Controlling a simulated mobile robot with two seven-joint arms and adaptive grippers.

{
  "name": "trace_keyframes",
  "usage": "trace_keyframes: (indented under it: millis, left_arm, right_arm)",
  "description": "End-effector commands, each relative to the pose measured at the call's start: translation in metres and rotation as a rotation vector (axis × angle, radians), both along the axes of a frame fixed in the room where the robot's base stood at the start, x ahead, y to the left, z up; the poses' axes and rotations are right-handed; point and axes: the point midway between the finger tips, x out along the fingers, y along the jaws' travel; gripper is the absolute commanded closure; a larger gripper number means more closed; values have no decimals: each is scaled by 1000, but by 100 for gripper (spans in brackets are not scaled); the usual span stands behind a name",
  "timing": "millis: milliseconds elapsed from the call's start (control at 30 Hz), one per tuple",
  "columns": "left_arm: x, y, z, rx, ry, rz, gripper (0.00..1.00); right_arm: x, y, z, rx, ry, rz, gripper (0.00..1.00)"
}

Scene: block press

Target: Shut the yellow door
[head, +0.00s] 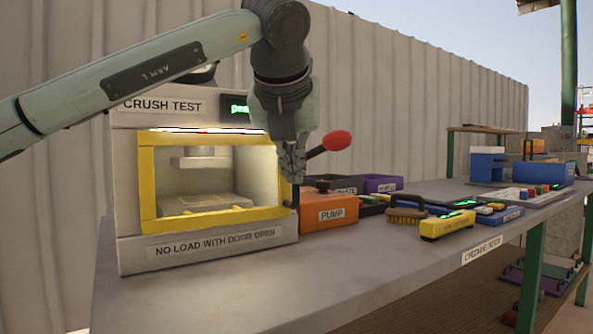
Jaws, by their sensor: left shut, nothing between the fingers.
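The yellow door (147,190) is a yellow frame around a see-through pane on the front of the grey crush test machine (205,250), in the middle left of the head view. It appears to lie across the lit chamber opening, close to flush with the front. I cannot tell whether a small gap is left at its right edge, which my arm partly covers. My left gripper (292,163) points down at the door's right edge, shut and empty. I cannot tell whether it touches the door. My right gripper is not in view.
A lever with a red knob (337,140) sticks out right of my left gripper. An orange pump box (328,211) stands close beside the machine. A brush (406,214) and a yellow device (447,225) lie farther right. The grey bench (300,275) is clear in front.

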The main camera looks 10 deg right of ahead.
Motion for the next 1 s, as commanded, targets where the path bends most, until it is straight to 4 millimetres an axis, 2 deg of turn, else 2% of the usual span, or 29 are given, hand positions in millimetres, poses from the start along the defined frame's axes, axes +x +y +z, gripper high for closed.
trace_keyframes:
  millis: [300,1000]
  left_arm:
    - [17,1,0,1,0,-4,100]
    - [20,6,1,-3,-5,-3,100]
  right_arm:
    - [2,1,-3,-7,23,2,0]
    - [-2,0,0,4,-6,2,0]
